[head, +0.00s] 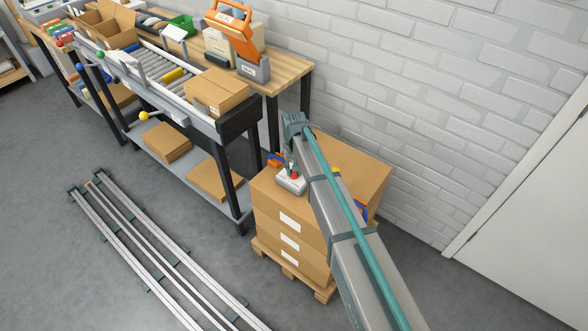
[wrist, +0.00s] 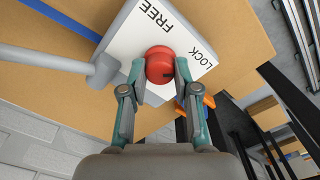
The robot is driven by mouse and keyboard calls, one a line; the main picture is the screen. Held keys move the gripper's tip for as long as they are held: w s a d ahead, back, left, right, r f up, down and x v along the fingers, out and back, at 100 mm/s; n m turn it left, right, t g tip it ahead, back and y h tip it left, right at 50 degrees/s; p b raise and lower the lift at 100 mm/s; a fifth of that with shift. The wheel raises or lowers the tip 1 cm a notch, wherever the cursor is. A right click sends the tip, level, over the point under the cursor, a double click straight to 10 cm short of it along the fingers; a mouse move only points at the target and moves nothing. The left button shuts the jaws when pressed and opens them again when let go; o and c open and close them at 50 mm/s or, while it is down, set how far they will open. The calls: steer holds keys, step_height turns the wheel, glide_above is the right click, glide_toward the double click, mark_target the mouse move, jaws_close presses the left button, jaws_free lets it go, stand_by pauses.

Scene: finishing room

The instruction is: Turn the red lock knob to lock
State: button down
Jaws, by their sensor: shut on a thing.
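The red lock knob (wrist: 159,65) sits on a white box (wrist: 126,43) printed FREE and LOCK. A dark mark shows at the knob's lower right side, but I cannot tell surely which label it faces. My gripper (wrist: 160,74) is shut on the knob, with one finger on each side of it. In the head view, the white box (head: 290,186) and the red knob (head: 295,175) show on top of the stacked cartons, partly hidden by my arm. A grey bar (wrist: 45,58) with a thick end touches or overlaps the white box's left edge.
The cartons (head: 282,240) stand on a wooden pallet (head: 290,272) by the white brick wall. A roller conveyor (head: 170,78) and a workbench (head: 288,70) with an orange-handled sealer (head: 232,35) stand at the left. Orange (wrist: 203,101) and blue (wrist: 62,22) parts lie near the box.

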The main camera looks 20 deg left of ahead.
steer(key=shift+s+d+f, duration=0.1)
steer(key=shift+s+d, duration=0.05)
steer(key=c, duration=0.8)
jaws_free()
steer(key=shift+c, duration=0.2)
steer(key=shift+r, duration=0.2)
steer(key=shift+r, duration=0.25)
step_height(320, 180, up, 11)
steer(key=shift+r, duration=0.15)
